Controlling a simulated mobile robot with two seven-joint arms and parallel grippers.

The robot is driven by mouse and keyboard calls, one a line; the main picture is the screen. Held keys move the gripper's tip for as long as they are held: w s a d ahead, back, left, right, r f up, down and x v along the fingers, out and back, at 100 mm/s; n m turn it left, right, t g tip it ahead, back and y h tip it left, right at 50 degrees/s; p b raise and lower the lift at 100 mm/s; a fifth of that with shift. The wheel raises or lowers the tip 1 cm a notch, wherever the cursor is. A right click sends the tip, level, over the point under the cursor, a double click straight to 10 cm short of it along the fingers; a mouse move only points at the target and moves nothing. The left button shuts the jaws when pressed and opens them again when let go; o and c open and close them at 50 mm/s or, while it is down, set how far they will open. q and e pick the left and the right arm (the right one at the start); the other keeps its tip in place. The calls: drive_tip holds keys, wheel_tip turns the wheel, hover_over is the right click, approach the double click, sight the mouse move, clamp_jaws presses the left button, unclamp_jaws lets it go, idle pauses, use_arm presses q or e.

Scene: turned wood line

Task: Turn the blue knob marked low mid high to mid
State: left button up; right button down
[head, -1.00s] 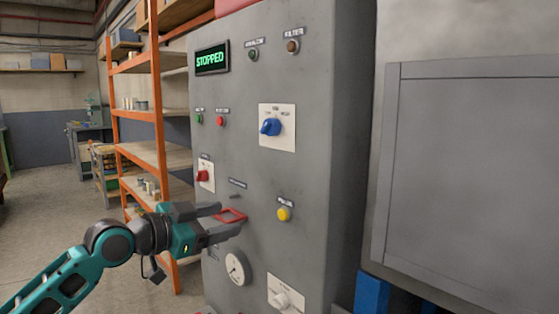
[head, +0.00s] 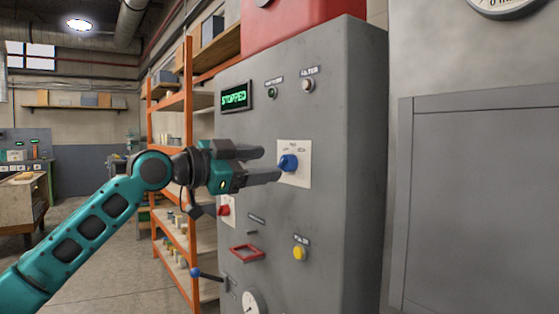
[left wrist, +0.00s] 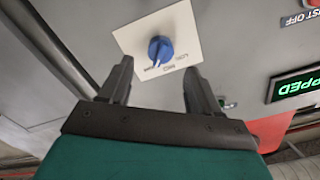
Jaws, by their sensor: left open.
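The blue knob (head: 288,163) sits on a white plate (head: 301,181) on the grey cabinet front. A pale mark on the knob points down and slightly left there, to the left of MID; the label at that side is too small to read surely. My left gripper (head: 270,163) is open and empty, its fingers pointing at the knob from the left. In the left wrist view the gripper (left wrist: 160,68) appears short of the knob. My right gripper is not in view.
The cabinet also carries a green STOPPED display (head: 235,97), a red switch (head: 224,210), a yellow button (head: 299,254), a red frame (head: 246,253) and a blue-tipped lever (head: 196,272). An orange shelf rack (head: 188,150) stands left of the cabinet.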

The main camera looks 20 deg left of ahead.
sight(281, 162)
use_arm(q)
drive_tip(key=x, duration=0.4)
drive_tip(key=shift+w+d, duration=0.3)
drive_tip(key=c, duration=1)
